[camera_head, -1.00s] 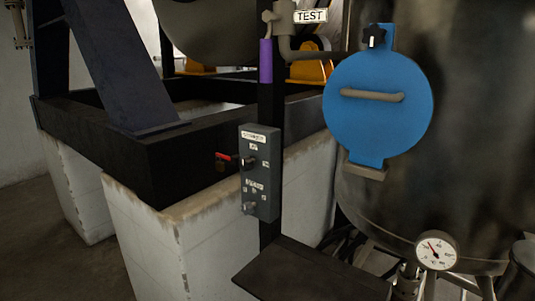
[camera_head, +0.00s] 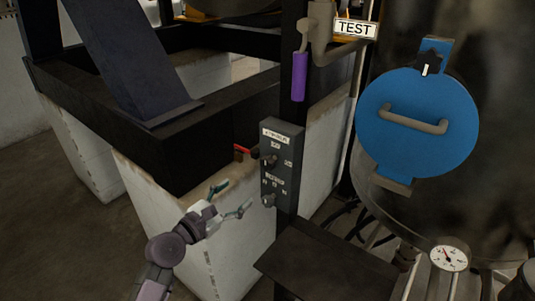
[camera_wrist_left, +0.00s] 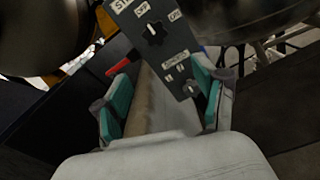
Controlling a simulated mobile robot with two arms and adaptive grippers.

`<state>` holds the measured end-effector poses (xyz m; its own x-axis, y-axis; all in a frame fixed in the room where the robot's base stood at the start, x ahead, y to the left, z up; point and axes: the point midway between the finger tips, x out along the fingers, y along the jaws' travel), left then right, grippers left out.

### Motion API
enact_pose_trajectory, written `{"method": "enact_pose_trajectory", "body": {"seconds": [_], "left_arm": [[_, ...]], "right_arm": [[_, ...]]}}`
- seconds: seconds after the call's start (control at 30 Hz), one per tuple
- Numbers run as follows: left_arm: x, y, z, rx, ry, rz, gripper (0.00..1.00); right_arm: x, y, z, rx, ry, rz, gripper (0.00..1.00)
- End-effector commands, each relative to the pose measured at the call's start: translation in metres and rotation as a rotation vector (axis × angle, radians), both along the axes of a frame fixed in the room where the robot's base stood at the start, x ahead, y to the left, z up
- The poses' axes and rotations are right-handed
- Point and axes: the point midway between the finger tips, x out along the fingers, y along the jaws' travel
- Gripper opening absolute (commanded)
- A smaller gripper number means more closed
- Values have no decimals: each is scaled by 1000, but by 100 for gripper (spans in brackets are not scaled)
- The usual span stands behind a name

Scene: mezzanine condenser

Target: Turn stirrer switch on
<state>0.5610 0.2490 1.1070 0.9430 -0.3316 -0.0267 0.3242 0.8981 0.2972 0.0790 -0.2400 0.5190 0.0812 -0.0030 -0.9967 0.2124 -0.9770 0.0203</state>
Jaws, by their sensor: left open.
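A grey switch box (camera_head: 281,165) is fixed to a dark post, with two dark knobs on its face. The upper knob (camera_head: 270,161) sits under a white label; in the left wrist view that label begins with "ST", and this knob (camera_wrist_left: 155,33) lies between OFF and ON marks. The lower knob (camera_head: 268,200) also shows in the left wrist view (camera_wrist_left: 190,87), close to the right finger. My left gripper (camera_head: 232,198) is open and empty, left of the box and apart from the upper knob. My right gripper is out of view.
A red handle (camera_head: 242,150) sticks out left of the box. A dark shelf (camera_head: 325,260) juts out below it. A blue round hatch (camera_head: 418,122) on the tank is at right, and a purple-handled valve (camera_head: 299,77) hangs above. Open floor lies at left.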

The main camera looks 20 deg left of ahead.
Motion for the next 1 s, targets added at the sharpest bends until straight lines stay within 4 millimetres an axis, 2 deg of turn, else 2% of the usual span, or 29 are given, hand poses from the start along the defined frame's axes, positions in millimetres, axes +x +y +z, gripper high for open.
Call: {"method": "enact_pose_trajectory", "body": {"seconds": [0.03,0.07,0.23,0.7,0.83,1.0], "left_arm": [[0,-1,12,-27,-9,-6,71],[0,-2,16,-39,-11,-8,71],[18,-9,19,-54,-13,-12,71],[106,-41,18,-47,-12,-10,71],[120,-46,17,-48,-12,-10,71],[128,-49,16,-47,-11,-9,71]], "right_arm": [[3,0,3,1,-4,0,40],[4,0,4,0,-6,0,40],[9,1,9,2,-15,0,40],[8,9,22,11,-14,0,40],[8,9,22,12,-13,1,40],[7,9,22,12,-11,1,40]]}}
